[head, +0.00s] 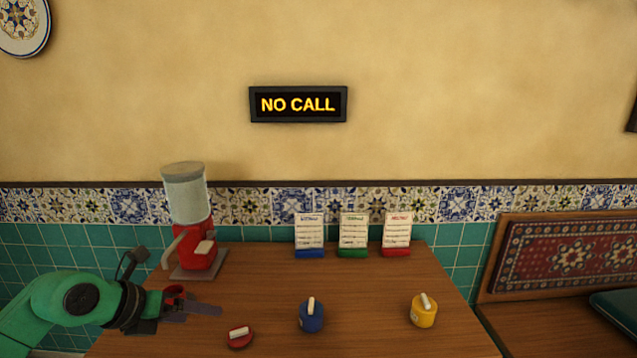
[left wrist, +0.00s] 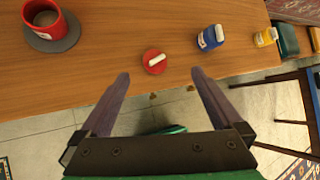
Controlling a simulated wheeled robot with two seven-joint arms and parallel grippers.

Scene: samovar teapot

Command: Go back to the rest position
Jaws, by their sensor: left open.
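My left gripper (head: 198,309) is low at the left of the table in the head view. In the left wrist view its two fingers (left wrist: 160,75) are spread wide with nothing between them. An open red pot (left wrist: 42,14) with pale brown contents stands on a grey disc at the upper left of that view. My right gripper is not in view.
A red dispenser with a grey cylinder (head: 187,215) stands at the back left. A blue pot (head: 311,318) and a yellow pot (head: 423,313) stand on the wooden table (head: 365,285). Several cards stand at the back. A wall sign (head: 298,104) reads "NO CALL". A bench (head: 560,325) is at right.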

